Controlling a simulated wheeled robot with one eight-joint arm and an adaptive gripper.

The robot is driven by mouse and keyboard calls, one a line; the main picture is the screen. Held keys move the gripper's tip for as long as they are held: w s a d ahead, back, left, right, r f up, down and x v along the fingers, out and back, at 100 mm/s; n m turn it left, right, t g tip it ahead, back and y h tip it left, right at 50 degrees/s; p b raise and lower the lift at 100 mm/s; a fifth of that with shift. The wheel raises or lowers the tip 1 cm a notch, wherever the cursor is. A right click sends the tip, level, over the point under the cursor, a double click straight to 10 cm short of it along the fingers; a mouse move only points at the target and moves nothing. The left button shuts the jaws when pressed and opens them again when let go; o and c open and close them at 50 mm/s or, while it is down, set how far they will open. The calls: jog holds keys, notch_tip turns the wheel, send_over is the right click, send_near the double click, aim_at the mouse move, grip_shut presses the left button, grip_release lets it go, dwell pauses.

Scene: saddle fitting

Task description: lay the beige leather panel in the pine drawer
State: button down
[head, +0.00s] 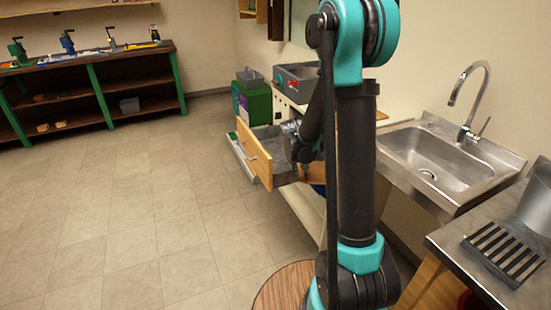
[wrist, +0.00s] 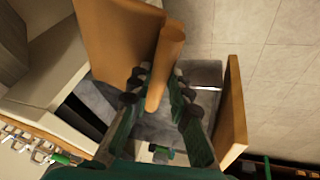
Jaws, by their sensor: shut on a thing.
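In the wrist view my gripper (wrist: 159,76) is shut on the beige leather panel (wrist: 166,62), which shows as a tan, curled strip between the fingers. A wider tan sheet at the upper left looks like part of the same panel, but I cannot tell for sure. The pine drawer (wrist: 235,112) stands open, its front board to the right of the gripper and its grey inside below. The gripper is over the drawer; whether the panel touches its floor is unclear. In the head view the drawer (head: 255,158) is pulled out, and my arm hides most of the gripper and panel.
A steel sink (head: 430,165) stands right of my arm. A green cabinet (head: 252,104) with a grey bin on top stands behind the drawer. A slatted tray (head: 505,252) lies on the front right counter. The tiled floor (head: 140,210) at left is clear.

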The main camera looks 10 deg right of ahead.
jog(key=w+a+r+n, duration=0.2)
jog(key=w+a+r, duration=0.1)
jog(key=w, duration=0.6)
jog(key=w+a+r+n+y, duration=0.1)
jog(key=w+a+r, duration=0.2)
jog(key=w, duration=0.6)
jog(key=w+a+r+n, duration=0.2)
jog(key=w+a, duration=0.1)
jog(key=w, duration=0.6)
jog(key=shift+t, duration=0.4)
notch_tip(320, 180, down, 19)
jog(key=shift+d+f, duration=0.1)
jog(key=shift+f, duration=0.1)
jog(key=shift+f, duration=0.1)
jog(key=c, duration=1.4)
grip_release()
